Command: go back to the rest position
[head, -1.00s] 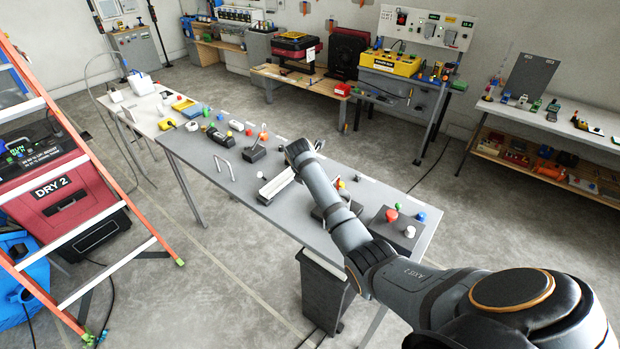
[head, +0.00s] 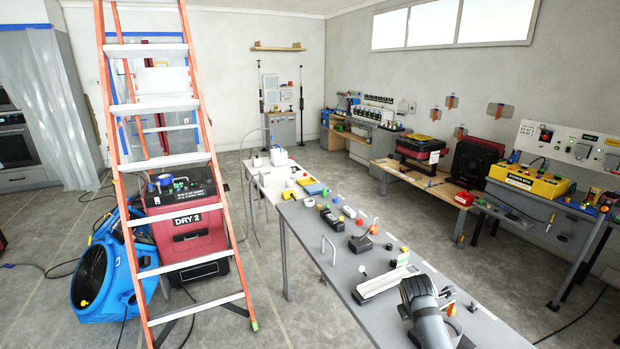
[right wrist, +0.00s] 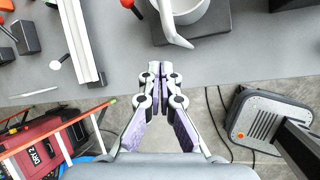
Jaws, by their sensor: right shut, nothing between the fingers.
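My right arm enters the head view at the bottom right and reaches over the near end of the grey workbench (head: 330,262). Its gripper is hidden there. In the right wrist view my right gripper (right wrist: 160,74) has its fingertips together, with nothing between them. It is near the bench's edge, below a white round part with a curved lever (right wrist: 180,22) on a dark base, and looks apart from it. A white rail (right wrist: 80,40) lies to its left; it also shows in the head view (head: 385,283). My left gripper is in no view.
An orange ladder (head: 213,175) stands left of the bench, before a red DRY 2 dryer (head: 190,228) and a blue fan (head: 95,275). Small knobs and fixtures crowd the bench top. In the right wrist view, a grey box (right wrist: 255,120) is beyond the bench edge.

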